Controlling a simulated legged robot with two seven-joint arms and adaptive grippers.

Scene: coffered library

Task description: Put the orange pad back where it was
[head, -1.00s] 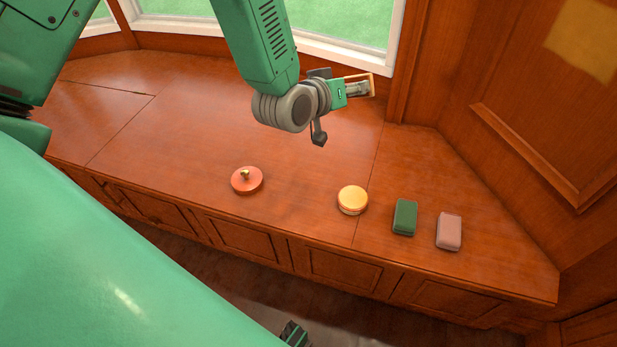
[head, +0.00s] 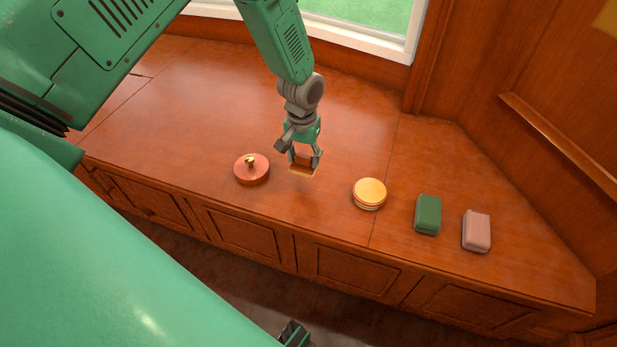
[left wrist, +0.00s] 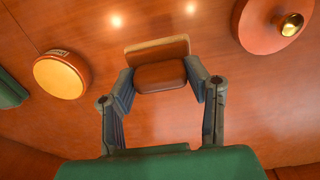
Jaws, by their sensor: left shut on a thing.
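The orange pad (head: 303,171) is a flat block with a tan edge, held upright between the fingers of my left gripper (head: 304,158). In the left wrist view the pad (left wrist: 158,75) sits between the two fingertips of the gripper (left wrist: 165,87), which are shut on it. It hangs over the wooden counter (head: 220,110), between a round red lidded thing (head: 252,172) and a round yellow one (head: 370,192). I cannot tell how far it is above the wood.
A green block (head: 428,214) and a pink block (head: 476,231) stand to the right on the counter. Bare wood lies between the red and yellow rounds and behind them. The counter's front edge drops to panelled cupboards (head: 350,272). A window (head: 370,22) is behind.

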